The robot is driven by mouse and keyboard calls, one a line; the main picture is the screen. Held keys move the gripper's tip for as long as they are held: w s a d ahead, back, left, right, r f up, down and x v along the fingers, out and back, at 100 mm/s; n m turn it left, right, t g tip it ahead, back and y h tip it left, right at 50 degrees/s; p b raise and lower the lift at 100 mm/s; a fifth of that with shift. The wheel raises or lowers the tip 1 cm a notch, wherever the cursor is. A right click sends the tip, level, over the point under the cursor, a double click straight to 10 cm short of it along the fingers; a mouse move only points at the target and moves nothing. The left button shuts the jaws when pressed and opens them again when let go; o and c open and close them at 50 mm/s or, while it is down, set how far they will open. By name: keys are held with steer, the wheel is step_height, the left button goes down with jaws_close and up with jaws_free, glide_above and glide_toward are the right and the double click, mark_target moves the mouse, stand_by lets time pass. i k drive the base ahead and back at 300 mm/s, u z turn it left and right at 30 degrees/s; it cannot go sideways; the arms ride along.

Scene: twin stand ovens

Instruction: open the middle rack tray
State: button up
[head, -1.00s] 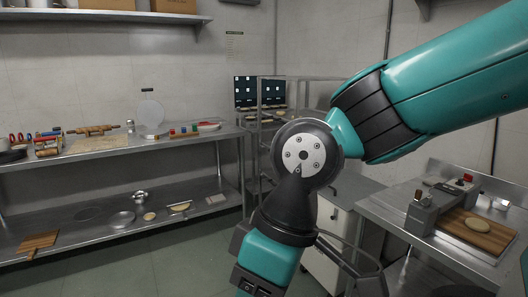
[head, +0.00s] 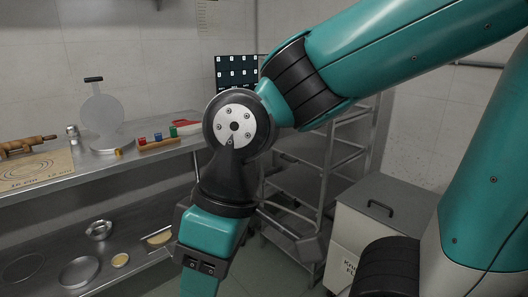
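The metal rack (head: 328,190) stands at the centre in the head view, behind my arm. It has upright posts and several flat grey trays or shelves at different heights. A middle tray (head: 300,184) shows to the right of my arm's dark joint and looks pushed in; its left part is hidden. My arm hangs down across the rack's left side.
A steel table (head: 95,172) with a press, rolling pin and small jars runs along the left wall, with pans on its lower shelf. A white lidded bin (head: 385,225) stands right of the rack. A dark screen (head: 236,72) shows behind.

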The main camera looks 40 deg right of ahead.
mark_target(308, 148)
steer(key=i, duration=1.55)
steer(key=z, duration=1.35)
